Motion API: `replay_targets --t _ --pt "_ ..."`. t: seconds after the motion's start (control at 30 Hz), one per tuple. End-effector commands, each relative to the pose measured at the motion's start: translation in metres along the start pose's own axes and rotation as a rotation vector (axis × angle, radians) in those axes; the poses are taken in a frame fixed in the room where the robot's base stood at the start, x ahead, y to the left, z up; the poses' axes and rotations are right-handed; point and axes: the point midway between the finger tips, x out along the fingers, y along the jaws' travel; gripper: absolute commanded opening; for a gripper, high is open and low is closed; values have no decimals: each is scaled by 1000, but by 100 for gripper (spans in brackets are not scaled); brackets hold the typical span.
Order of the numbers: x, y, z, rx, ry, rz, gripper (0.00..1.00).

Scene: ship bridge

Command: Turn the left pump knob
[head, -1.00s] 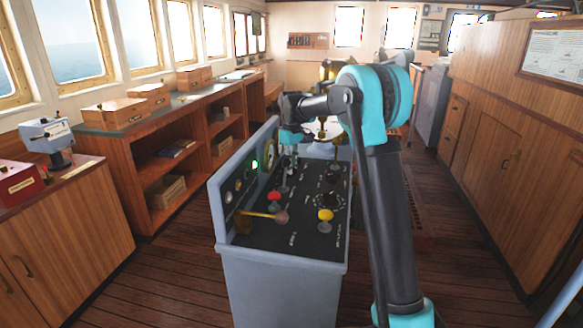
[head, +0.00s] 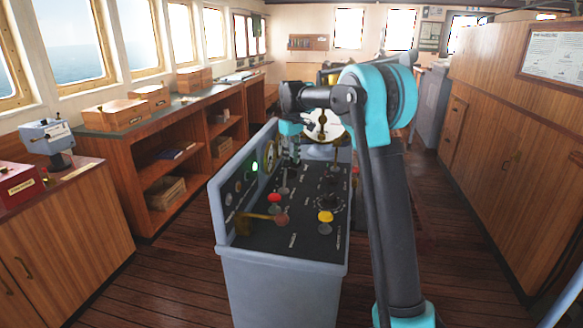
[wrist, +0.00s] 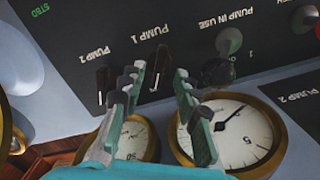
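The console (head: 300,290) has a sloped black panel with several knobs. In the wrist view its labels appear upside down. A black knob under the label PUMP 1 (wrist: 158,68) lies in the picture between the fingertips of my gripper (wrist: 156,76). The gripper is open, and no contact with the knob can be made out. Another black knob, by the label PUMP 2 (wrist: 102,85), is just left of the left finger. In the head view my gripper (head: 293,148) is over the far end of the panel, and the pump knobs are too small to tell apart.
A round black knob by PUMP IN USE (wrist: 218,70) is right of the fingers. Two brass-rimmed gauges (wrist: 235,132) are below and behind the fingers. Red (head: 274,198) and yellow (head: 325,216) knobs stand on the nearer panel. Wooden shelves (head: 165,165) line the left.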

Motion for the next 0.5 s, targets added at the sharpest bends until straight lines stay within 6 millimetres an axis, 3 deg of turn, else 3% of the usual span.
replay_targets --t 0.2,0.5 --pt "-46 0 0 0 0 0 32" --pt "-77 0 0 0 0 0 32"
